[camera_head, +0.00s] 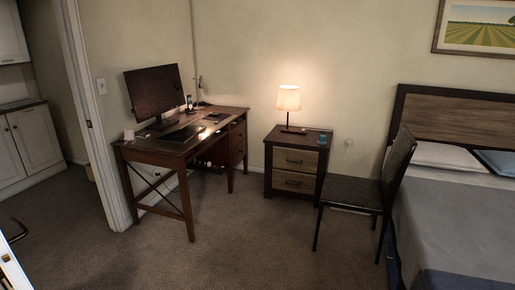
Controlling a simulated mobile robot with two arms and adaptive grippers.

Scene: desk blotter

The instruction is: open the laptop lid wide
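A dark flat slab (183,133) lies on the wooden desk (154,154), in front of the monitor. It looks like a closed laptop, but it is too small and dark to tell for certain, and no raised lid shows. The desk stands against the wall, left of centre, some way off across the floor. Neither of my grippers is in view.
A monitor (154,90), a small bottle (189,102) and other small items stand on the desk. A nightstand (296,173) with a lit lamp (289,98), a dark chair (366,188) and a bed (455,225) are to the right. The carpet (225,240) before the desk is clear.

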